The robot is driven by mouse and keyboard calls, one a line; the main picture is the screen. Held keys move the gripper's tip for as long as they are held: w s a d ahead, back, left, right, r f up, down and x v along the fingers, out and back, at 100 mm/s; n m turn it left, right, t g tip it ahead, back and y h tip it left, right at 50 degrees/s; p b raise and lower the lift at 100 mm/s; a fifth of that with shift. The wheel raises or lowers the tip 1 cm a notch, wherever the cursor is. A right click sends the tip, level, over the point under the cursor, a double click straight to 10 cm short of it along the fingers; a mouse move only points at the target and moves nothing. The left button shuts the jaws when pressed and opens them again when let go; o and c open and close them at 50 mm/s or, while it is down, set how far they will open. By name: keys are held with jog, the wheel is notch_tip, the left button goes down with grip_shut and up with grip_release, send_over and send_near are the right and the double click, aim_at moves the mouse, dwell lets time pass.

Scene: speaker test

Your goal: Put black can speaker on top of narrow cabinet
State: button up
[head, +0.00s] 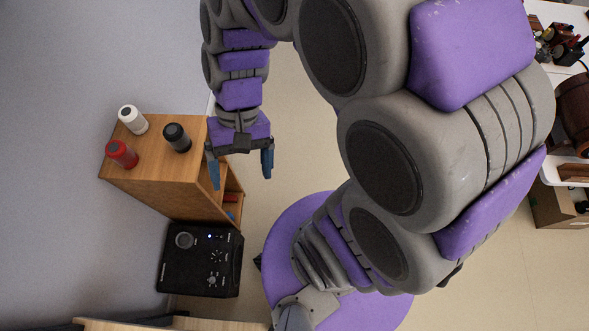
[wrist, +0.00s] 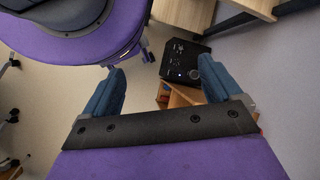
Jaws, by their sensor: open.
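The black can speaker (head: 177,138) stands on the top of a wooden cabinet (head: 165,195) with open shelves, left of centre in the head view. I cannot tell whether this is the narrow cabinet. My gripper (head: 241,168) is open and empty, its blue fingers pointing down, to the right of the speaker and apart from it. In the wrist view my gripper (wrist: 160,72) also shows open, with part of the wooden cabinet (wrist: 182,97) between and behind the fingers. The black can speaker cannot be made out there.
A white can (head: 133,119) and a red can (head: 121,153) share the cabinet top with the black one. A black box with knobs (head: 200,260) sits beside the cabinet. Another wooden surface (head: 225,326) lies at the bottom edge. A cluttered white table (head: 568,172) stands at the right.

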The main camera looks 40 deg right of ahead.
jog(key=s+d+r+n+t+h, duration=0.1)
jog(key=s+d+n+t+h, duration=0.1)
jog(key=s+d, duration=0.5)
jog(key=shift+r+t+h, duration=0.15)
jog(key=shift+t+h, duration=0.15)
jog(key=shift+h, duration=0.6)
